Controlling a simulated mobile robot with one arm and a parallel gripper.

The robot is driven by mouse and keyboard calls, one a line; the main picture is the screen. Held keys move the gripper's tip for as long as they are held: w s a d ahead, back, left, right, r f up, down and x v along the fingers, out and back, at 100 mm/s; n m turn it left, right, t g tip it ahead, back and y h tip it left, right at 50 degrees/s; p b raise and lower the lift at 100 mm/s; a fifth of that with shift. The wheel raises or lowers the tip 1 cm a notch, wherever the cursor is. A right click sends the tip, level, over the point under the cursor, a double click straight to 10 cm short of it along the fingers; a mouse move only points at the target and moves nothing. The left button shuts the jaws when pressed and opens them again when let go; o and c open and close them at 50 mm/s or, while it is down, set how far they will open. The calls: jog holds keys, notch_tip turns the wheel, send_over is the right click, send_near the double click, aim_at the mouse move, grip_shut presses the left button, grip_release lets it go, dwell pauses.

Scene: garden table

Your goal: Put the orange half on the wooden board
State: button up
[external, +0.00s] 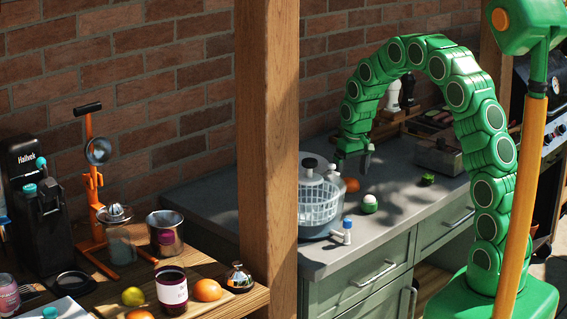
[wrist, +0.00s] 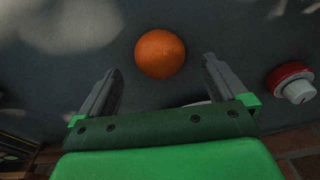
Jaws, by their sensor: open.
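An orange, rounded piece (wrist: 160,54) lies on the dark grey counter in the wrist view, between and just beyond my fingertips. It looks like the orange half with its skin up; no cut face shows. In the external view it (external: 352,185) sits just right of the salad spinner. My gripper (external: 354,164) points down above it, open and empty; its two fingers also show in the wrist view (wrist: 160,72). A light wooden surface (external: 207,268) at the lower left bears fruit and a jar; I cannot tell surely whether it is the board or the tabletop.
The clear salad spinner (external: 320,207) stands close left of my gripper. A white and green round item (external: 369,203) and a small white and blue item (external: 345,230) are near. A wooden post (external: 267,140) stands between the counter and the left table. A red and white item (wrist: 292,82) is at right.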

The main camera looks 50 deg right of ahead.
jog(key=shift+w+f, duration=0.15)
jog(key=shift+f, duration=1.25)
jog(key=c, duration=1.2)
jog(key=shift+c, duration=0.2)
jog(key=shift+r, duration=0.15)
